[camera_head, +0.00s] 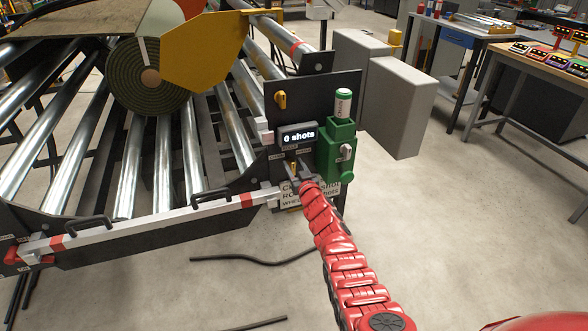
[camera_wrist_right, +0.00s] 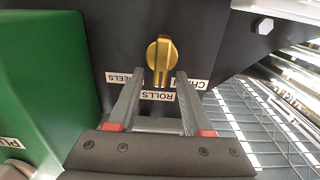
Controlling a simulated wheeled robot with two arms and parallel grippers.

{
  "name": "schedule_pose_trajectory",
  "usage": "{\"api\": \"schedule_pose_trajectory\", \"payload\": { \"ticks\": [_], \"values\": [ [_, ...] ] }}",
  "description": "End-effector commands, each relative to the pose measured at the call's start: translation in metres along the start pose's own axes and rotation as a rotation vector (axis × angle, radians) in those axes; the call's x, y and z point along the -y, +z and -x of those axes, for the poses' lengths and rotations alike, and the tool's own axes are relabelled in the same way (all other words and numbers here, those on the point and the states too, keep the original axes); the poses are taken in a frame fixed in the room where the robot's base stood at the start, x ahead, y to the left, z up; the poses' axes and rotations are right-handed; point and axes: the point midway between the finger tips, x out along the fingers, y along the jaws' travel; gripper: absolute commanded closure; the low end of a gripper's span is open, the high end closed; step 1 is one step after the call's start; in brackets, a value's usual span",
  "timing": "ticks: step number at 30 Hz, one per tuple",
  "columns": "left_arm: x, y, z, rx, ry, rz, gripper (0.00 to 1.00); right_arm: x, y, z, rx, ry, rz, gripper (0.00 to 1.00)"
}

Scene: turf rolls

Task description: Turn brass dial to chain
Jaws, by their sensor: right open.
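In the right wrist view the brass dial (camera_wrist_right: 161,55) is a gold knob on a dark panel, its long grip upright in the picture and in line with the ROLLS label (camera_wrist_right: 157,96). The CHAIN label (camera_wrist_right: 193,82), partly covered by a finger, is to the right, and the WHEELS label (camera_wrist_right: 118,78) to the left. My right gripper (camera_wrist_right: 160,80) is open, its fingertips on either side of the dial's lower end; I cannot tell if they touch it. In the head view the dial (camera_head: 293,167) shows small beyond my right gripper (camera_head: 298,178). My left gripper is not in view.
A display reading "0 shots" (camera_head: 298,136) sits above the dial. Another brass knob (camera_head: 281,100) is higher up. A roller bed (camera_head: 120,180) with a turf roll (camera_head: 148,85) fills the left. Open floor lies right.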

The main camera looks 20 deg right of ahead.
Motion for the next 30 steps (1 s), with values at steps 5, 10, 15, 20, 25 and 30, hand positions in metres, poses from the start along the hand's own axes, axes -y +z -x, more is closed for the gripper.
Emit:
{"api": "schedule_pose_trajectory", "payload": {
  "ticks": [5, 10, 15, 20, 25, 30],
  "values": [
    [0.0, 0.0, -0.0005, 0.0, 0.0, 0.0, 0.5, 0.0, -0.0003, 0.0001, 0.0, 0.0, 0.0, 0.54],
    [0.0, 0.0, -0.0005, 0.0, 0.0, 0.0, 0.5, 0.0, -0.0002, 0.0002, 0.0, 0.0, 0.0, 0.84],
    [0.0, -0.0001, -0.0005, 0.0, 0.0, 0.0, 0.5, 0.0, -0.0001, 0.0002, 0.0, 0.0, 0.0, 1.0],
    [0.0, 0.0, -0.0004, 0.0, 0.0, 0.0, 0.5, 0.0, 0.0, 0.0002, 0.0, 0.0, 0.0, 1.0],
    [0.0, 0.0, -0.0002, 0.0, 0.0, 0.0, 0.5, 0.0004, 0.0001, 0.0003, 0.0, 0.0, 0.017, 1.0],
    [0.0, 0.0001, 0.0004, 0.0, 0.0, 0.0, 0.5, 0.0018, 0.0004, 0.0003, 0.0, 0.0, 0.078, 1.0]
  ]
}}
